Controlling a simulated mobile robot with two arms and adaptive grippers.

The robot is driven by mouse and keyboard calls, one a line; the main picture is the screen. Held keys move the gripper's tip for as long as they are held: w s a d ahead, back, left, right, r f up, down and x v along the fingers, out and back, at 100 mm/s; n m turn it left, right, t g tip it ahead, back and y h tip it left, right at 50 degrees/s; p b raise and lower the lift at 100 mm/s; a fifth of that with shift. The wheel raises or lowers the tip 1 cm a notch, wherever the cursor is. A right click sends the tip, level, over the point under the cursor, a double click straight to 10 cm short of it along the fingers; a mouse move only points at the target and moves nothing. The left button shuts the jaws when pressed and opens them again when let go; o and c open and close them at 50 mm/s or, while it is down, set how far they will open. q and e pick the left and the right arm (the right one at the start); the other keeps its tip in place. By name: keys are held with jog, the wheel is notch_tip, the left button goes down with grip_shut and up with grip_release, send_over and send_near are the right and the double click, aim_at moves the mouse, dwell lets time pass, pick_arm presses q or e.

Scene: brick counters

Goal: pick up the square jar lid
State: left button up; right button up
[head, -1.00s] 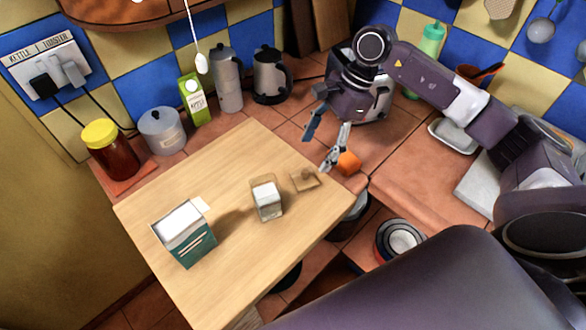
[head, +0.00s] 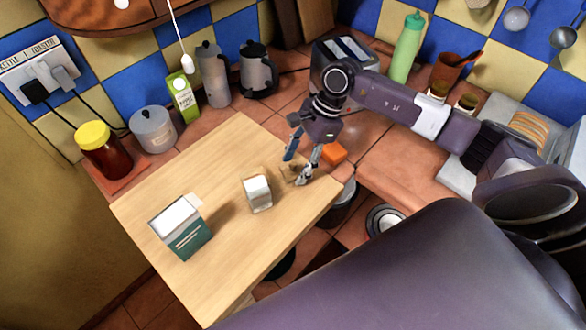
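The square jar lid (head: 289,172), a small flat tan-brown piece, lies on the wooden board near its right corner. The square jar (head: 257,194), with pale contents, stands just left of it. My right gripper (head: 295,170) is above the lid, pointing down. Its fingers are spread, one at the lid's far side and one at its right, partly covering it. I cannot tell whether a fingertip touches the lid. My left gripper is not in view.
A teal and white box (head: 183,236) stands on the board (head: 215,285). A red-brown jar with a yellow lid (head: 104,150), a grey canister (head: 153,130) and a kettle (head: 258,71) stand at the back.

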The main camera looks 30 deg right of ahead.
jog(key=c, duration=0.5)
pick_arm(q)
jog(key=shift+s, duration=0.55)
pick_arm(e)
jog(key=shift+c, duration=0.4)
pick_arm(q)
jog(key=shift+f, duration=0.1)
pick_arm(e)
jog(key=shift+r, duration=0.2)
